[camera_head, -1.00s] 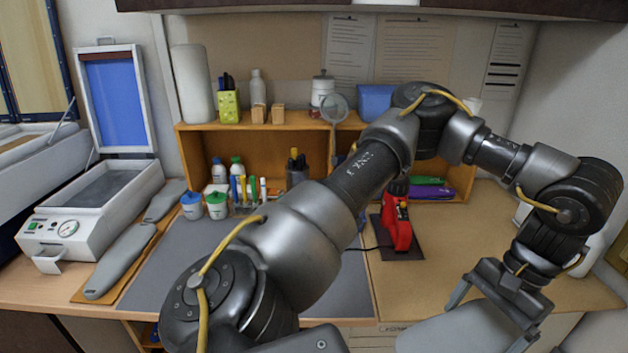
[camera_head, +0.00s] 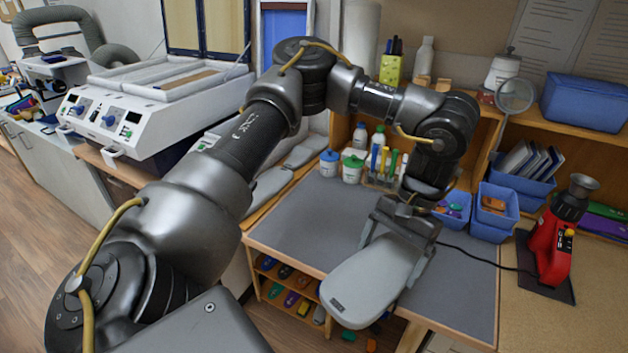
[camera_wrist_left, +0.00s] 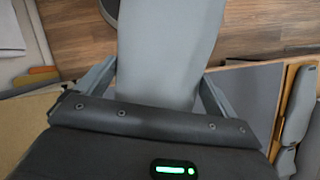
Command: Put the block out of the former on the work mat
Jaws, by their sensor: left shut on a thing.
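My left gripper (camera_head: 396,232) is shut on a grey foot-shaped block (camera_head: 372,282). The block hangs toe outward above the front part of the grey work mat (camera_head: 312,212), apart from it as far as I can tell. In the left wrist view the block (camera_wrist_left: 165,45) stands out between the two fingers, and part of the mat (camera_wrist_left: 252,90) lies at the right. My right gripper is not in view.
Two other grey blocks (camera_head: 306,150) lie left of the mat, partly behind my arm. Bottles and a pen rack (camera_head: 384,170) stand at the mat's back edge, with blue bins (camera_head: 494,211) at back right. A red tool (camera_head: 552,248) stands on the right, its cable crossing the mat.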

